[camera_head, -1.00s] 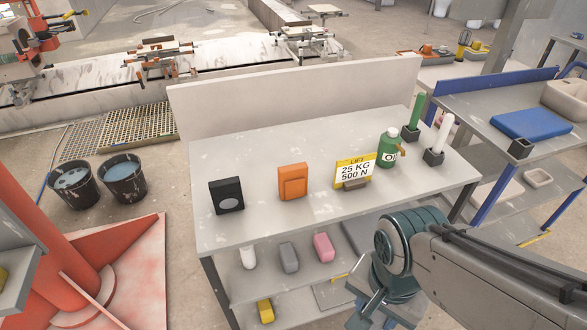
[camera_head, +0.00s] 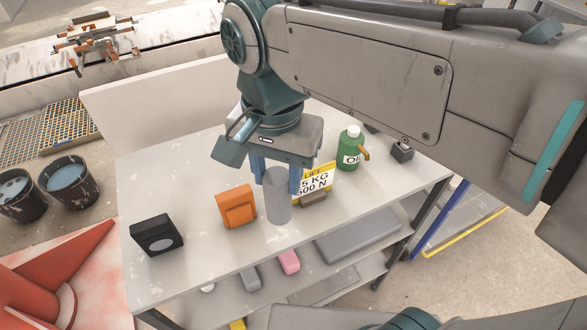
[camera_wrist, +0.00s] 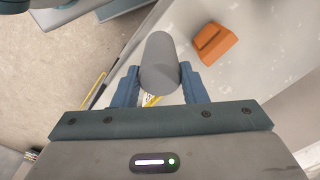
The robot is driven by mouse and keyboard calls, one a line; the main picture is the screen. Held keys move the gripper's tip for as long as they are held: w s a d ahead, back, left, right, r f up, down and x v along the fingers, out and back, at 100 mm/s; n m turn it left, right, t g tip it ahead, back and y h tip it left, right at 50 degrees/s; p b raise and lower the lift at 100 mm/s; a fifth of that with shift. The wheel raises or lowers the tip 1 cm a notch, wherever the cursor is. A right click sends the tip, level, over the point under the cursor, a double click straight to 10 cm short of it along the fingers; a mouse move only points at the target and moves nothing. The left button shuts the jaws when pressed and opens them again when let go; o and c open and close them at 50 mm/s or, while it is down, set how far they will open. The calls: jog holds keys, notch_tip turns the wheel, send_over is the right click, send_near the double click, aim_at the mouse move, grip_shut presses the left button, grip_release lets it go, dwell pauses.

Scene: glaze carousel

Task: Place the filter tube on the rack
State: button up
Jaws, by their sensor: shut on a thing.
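The filter tube, a plain grey cylinder (camera_head: 278,205), is upright between the blue fingers of my gripper (camera_head: 277,182), which is shut on it. It shows over the front part of the grey table (camera_head: 190,205); I cannot tell whether its bottom touches the top. In the wrist view the tube (camera_wrist: 160,65) stands out between both fingers (camera_wrist: 159,85). Nothing is clearly marked as the rack. A small black holder (camera_head: 402,151) stands at the table's right end; my arm hides what is above it.
An orange box (camera_head: 236,207) is close left of the tube, a black box (camera_head: 157,235) farther left. A yellow sign (camera_head: 322,176) and a green bottle (camera_head: 350,150) stand to the right. A low wall (camera_head: 125,120) backs the table. Shelves (camera_head: 360,238) below hold small objects.

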jog(key=shift+w+a+r, duration=0.1)
jog(key=shift+w+r, duration=0.1)
jog(key=shift+w, duration=0.15)
jog(key=w+a+f+p, duration=0.1)
jog(key=w+a+f, duration=0.2)
jog(key=w+f, duration=0.7)
jog(key=shift+w+a+f+p, duration=0.35)
jog(key=shift+a+f, duration=0.05)
jog(key=shift+f, duration=0.1)
jog(key=o, duration=1.2)
jog(key=shift+o, duration=0.2)
notch_tip(320, 180, up, 12)
